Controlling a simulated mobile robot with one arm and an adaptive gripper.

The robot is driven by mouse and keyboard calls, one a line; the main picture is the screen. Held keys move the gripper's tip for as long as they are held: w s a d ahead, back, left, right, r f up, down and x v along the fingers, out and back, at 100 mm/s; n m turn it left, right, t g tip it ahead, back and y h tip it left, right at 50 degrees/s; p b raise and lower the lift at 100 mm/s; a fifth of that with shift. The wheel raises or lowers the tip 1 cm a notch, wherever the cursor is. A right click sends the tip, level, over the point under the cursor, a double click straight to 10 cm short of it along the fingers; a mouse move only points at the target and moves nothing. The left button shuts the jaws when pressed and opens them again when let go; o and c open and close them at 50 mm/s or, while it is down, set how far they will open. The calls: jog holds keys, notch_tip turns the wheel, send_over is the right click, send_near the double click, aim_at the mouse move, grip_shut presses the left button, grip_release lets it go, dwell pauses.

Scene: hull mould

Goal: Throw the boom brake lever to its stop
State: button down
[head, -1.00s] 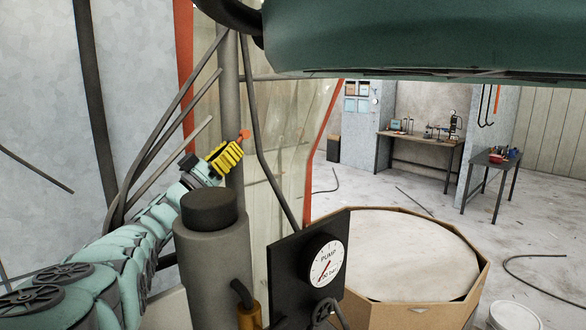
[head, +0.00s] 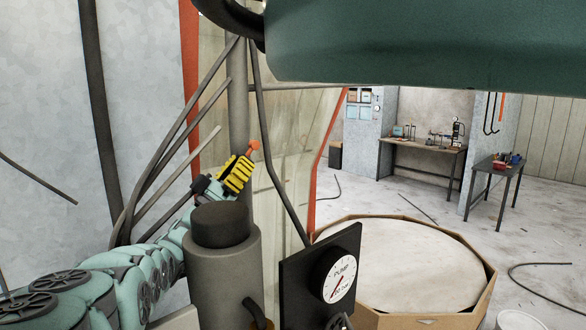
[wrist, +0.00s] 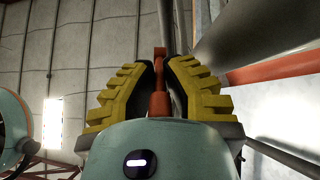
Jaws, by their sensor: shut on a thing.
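My gripper (head: 246,161) is shut on the lever, beside the grey upright pipe. It also shows in the wrist view (wrist: 163,68), with the fingers closed around the rod. The lever's pivot and its stop cannot be made out.
A thick grey cylinder with a dark cap (head: 220,224) stands in front of my arm. The pump gauge (head: 340,278) is right of it. Slanted grey pipes (head: 160,140) run close to the gripper. A dark green beam (head: 430,45) hangs overhead.

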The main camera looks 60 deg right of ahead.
jog(key=shift+w+a+r, duration=0.1)
jog(key=shift+w+a, duration=0.15)
jog(key=c, duration=1.4)
grip_release()
jog(key=o, duration=0.4)
jog(key=shift+s, duration=0.15)
jog(key=shift+o, duration=0.2)
jog(key=shift+d, duration=0.1)
jog(key=shift+s, duration=0.1)
jog(key=shift+d+f+b, duration=0.1)
jog(key=shift+f+b, duration=0.2)
jog(key=shift+b, duration=0.45)
